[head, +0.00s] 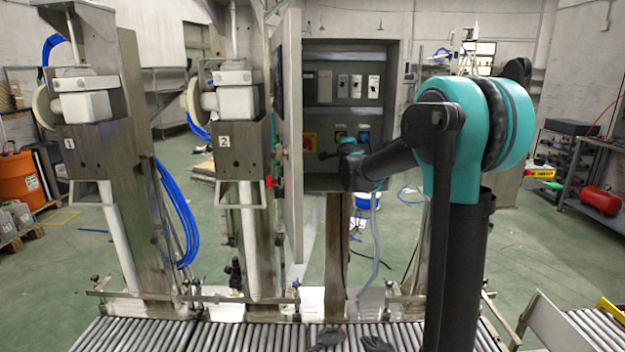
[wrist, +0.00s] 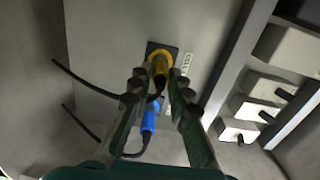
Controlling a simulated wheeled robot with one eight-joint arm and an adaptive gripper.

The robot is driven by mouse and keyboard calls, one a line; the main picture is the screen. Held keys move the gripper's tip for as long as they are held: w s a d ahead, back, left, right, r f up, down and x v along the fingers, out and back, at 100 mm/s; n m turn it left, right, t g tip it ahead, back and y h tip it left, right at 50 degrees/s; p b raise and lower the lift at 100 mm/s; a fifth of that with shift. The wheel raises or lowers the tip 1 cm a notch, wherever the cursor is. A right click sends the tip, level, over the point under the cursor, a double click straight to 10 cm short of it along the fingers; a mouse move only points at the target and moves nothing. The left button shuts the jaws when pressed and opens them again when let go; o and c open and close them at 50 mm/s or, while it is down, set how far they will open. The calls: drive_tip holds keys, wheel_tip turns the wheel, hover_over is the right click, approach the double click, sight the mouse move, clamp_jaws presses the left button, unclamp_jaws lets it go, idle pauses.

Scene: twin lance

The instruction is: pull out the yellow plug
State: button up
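The yellow plug (wrist: 159,66) sits in a dark square socket plate (wrist: 164,50) on the grey panel in the wrist view, with a dark cable trailing left. My gripper (wrist: 158,77) has its two fingertips on either side of the plug. The fingers stand apart; whether they touch the plug is hard to tell. A blue plug (wrist: 148,122) with its own dark cable shows lower, between the finger bases. In the head view my gripper (head: 346,150) is inside the open cabinet (head: 350,110), and the yellow plug is mostly hidden there.
White switch boxes (wrist: 265,87) with dark knobs line the panel to the right. The open cabinet door (head: 293,130) stands left of my gripper in the head view. A roller conveyor (head: 250,338) runs along the front. A yellow-backed red switch (head: 310,142) is on the panel.

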clamp_jaws()
drive_tip(key=shift+s, duration=0.8)
idle(0.5)
drive_tip(key=shift+s, duration=1.6)
drive_tip(key=shift+f, duration=0.1)
